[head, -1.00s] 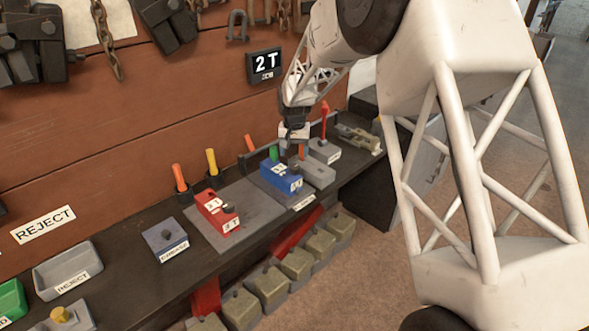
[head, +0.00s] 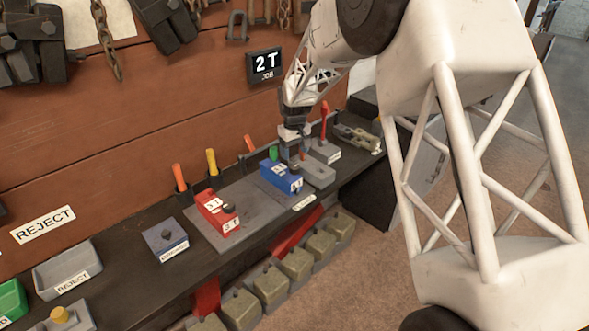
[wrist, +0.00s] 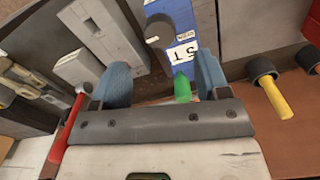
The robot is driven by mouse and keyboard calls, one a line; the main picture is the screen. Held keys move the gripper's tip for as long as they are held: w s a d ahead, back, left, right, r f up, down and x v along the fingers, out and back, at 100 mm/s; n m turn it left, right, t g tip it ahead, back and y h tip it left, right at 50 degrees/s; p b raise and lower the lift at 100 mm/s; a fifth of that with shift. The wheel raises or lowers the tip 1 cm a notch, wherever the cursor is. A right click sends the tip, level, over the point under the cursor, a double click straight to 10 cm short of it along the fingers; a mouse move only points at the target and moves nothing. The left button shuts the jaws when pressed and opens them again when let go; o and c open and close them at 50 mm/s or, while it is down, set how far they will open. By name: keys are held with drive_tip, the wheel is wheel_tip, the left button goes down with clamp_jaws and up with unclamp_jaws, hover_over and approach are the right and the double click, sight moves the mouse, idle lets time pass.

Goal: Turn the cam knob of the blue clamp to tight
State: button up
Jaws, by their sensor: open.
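The blue clamp (head: 281,179) sits on the grey plate in the head view, with white labels on it. In the wrist view the blue clamp (wrist: 187,14) is at the top middle. Its dark round cam knob (wrist: 158,31) stands up just beyond the fingertips, apart from them in the picture. A green peg (wrist: 182,87) shows between my fingers, nearer the right one. My gripper (head: 294,152) is open above the clamp in the head view and partly covers the knob there. Both grey-blue fingers of my gripper (wrist: 163,75) show, spread apart.
A red clamp (head: 215,211) stands left of the blue one. Orange and yellow handles (head: 212,162) stand behind. A red upright lever (head: 324,120) and a grey block (head: 318,174) are close on the right. A display (head: 264,66) reads "2T".

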sight(295, 166)
drive_tip(key=shift+f, duration=0.1)
drive_tip(key=shift+f, duration=3.8)
drive_tip(key=c, duration=0.9)
drive_tip(key=shift+c, duration=0.2)
drive_tip(key=shift+m, duration=0.4)
